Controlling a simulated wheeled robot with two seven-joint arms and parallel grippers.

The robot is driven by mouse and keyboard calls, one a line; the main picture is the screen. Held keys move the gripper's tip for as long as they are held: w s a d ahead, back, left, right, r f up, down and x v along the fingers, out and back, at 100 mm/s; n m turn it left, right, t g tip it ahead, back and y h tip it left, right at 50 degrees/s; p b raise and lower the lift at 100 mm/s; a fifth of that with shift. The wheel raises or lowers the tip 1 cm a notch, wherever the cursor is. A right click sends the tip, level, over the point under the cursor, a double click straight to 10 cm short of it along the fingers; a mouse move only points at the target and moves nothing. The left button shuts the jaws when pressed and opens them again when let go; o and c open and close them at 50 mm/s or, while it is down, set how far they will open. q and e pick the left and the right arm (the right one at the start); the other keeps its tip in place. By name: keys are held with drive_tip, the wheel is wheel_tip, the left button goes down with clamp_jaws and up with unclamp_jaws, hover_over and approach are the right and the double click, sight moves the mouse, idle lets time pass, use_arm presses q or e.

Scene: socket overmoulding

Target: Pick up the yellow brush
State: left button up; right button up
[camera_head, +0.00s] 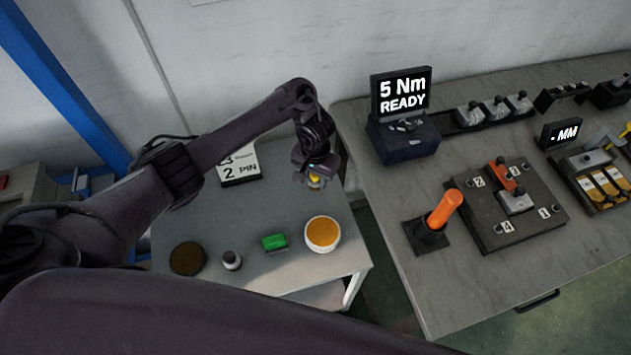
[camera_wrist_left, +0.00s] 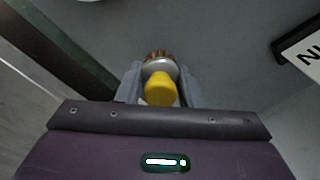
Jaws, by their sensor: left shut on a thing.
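The yellow brush (camera_head: 315,181) is in my left gripper (camera_head: 316,172), above the back right part of the small side table in the head view. In the left wrist view, the brush (camera_wrist_left: 160,88) has a yellow knob, a pale collar and brown bristles, and it sits between the two grey fingers of the gripper (camera_wrist_left: 160,92). The gripper is shut on it. In the head view the arm and gripper hide most of the brush. I cannot tell whether the bristles touch the table. My right gripper is not in view.
The side table (camera_head: 215,285) holds a brown round pad (camera_head: 187,258), a small grey-topped bottle (camera_head: 232,260), a green block (camera_head: 274,242), an orange-filled dish (camera_head: 322,234) and a "2 PIN" sign (camera_head: 240,168). The grey workbench (camera_head: 390,215) with a screen box (camera_head: 402,120) stands to the right across a gap.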

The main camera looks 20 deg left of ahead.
use_arm(q)
wheel_tip(320, 180, up, 16)
drive_tip(key=p, duration=1)
drive_tip(key=shift+r+p, duration=0.2)
drive_tip(key=shift+p, duration=0.15)
drive_tip(key=shift+r, duration=0.1)
